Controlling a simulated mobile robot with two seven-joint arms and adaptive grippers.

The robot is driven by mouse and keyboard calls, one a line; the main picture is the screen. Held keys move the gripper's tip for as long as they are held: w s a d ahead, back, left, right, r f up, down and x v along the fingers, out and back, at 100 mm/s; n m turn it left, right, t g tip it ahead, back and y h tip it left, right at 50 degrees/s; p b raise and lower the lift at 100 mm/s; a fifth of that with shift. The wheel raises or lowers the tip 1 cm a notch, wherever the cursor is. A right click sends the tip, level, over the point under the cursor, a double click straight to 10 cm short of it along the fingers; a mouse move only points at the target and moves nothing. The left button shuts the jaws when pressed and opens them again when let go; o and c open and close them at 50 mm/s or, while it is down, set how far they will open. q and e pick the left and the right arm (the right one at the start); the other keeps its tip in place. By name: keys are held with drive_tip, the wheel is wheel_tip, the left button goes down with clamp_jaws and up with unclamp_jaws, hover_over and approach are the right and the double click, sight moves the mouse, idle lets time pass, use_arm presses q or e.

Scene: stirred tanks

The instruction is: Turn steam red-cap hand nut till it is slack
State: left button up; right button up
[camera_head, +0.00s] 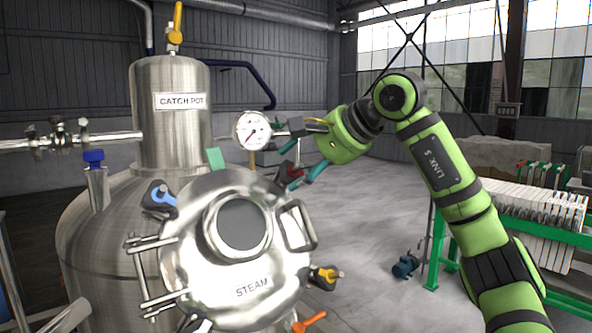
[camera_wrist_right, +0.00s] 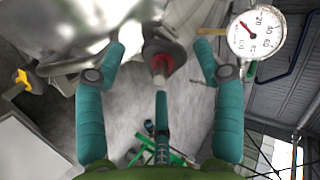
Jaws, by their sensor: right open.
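The round steel lid marked STEAM (camera_head: 190,264) closes the tank at the lower left of the head view. The red-cap hand nut (camera_head: 293,172) is at the lid's upper right edge, partly hidden by my right gripper's fingers. In the right wrist view the red cap (camera_wrist_right: 159,68) points toward the camera from a dark nut body. My right gripper (camera_head: 292,166) has its teal fingers spread around the nut. In the right wrist view my right gripper (camera_wrist_right: 160,50) is open, with gaps visible between the fingers and the cap. My left gripper is out of view.
Other hand nuts on the lid have blue (camera_head: 163,197), yellow (camera_head: 327,274) and orange (camera_head: 310,321) caps. A pressure gauge (camera_head: 253,130) stands close beside my right gripper. The catch pot (camera_head: 170,120) rises behind the lid. Open floor lies to the right, before a green-framed filter press (camera_head: 530,205).

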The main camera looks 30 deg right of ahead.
drive_tip(key=v, duration=1)
drive_tip(key=shift+s+a, duration=0.15)
drive_tip(key=shift+a, duration=0.05)
